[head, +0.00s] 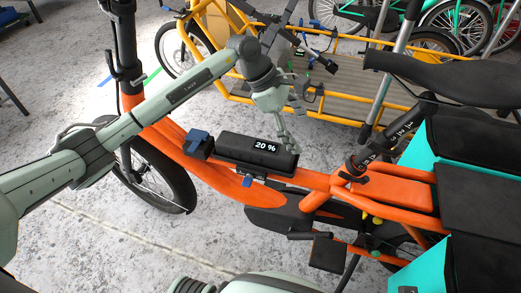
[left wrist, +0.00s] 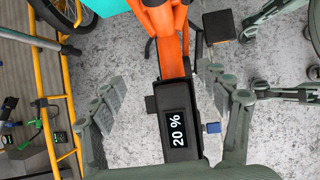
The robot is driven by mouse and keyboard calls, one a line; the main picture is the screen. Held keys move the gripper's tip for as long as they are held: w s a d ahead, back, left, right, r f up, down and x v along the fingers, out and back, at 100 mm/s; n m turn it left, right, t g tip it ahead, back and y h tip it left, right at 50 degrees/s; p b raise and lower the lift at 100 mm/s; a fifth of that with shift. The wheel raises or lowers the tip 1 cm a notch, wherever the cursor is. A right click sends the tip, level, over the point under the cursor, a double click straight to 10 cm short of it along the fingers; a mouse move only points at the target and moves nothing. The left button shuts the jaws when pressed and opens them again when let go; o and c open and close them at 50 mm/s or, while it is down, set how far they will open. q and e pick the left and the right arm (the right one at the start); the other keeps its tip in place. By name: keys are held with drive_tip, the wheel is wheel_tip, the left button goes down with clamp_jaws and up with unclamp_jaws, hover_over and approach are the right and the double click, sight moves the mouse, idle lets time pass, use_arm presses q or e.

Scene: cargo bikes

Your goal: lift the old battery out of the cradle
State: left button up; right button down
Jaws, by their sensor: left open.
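The old battery (head: 232,143) is a long black block with a "20 %" display. It sits on the orange bike frame, in line with the tube, and also shows in the left wrist view (left wrist: 178,145). The cradle under it is mostly hidden. A blue part (head: 197,143) is at its left end, and a small blue piece (left wrist: 212,127) sticks out at its near side. My left gripper (head: 287,139) is open above the battery's right half. In the left wrist view its fingers (left wrist: 168,118) stand on either side of the battery, with gaps.
The black saddle (head: 430,75) and teal panniers (head: 425,150) are to the right. The handlebar stem (head: 122,45) rises at the left. A yellow cargo bike (head: 345,85) stands behind. A pedal (head: 327,253) sticks out in front. Bare concrete floor lies around.

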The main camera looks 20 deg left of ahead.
sight(255, 144)
use_arm(q)
drive_tip(key=a+y, duration=0.2)
drive_tip(key=a, duration=0.1)
drive_tip(key=a+y, duration=0.2)
drive_tip(key=a, duration=0.2)
drive_tip(key=a+f+y, duration=0.1)
drive_tip(key=a, duration=0.2)
drive_tip(key=shift+w+a+f+g+y, duration=0.1)
drive_tip(key=shift+w+a+g+y, duration=0.1)
drive_tip(key=shift+a+g+y, duration=0.2)
drive_tip(key=shift+a+f, duration=0.2)
drive_tip(key=shift+a, duration=0.1)
drive_tip(key=f, duration=0.5)
drive_tip(key=f+p, duration=0.1)
drive_tip(key=f, duration=0.1)
drive_tip(key=shift+d+f, duration=0.15)
drive_tip(key=shift+d, duration=0.1)
use_arm(e)
drive_tip(key=shift+x, duration=0.85)
use_arm(q)
clamp_jaws()
drive_tip(key=shift+r, duration=0.2)
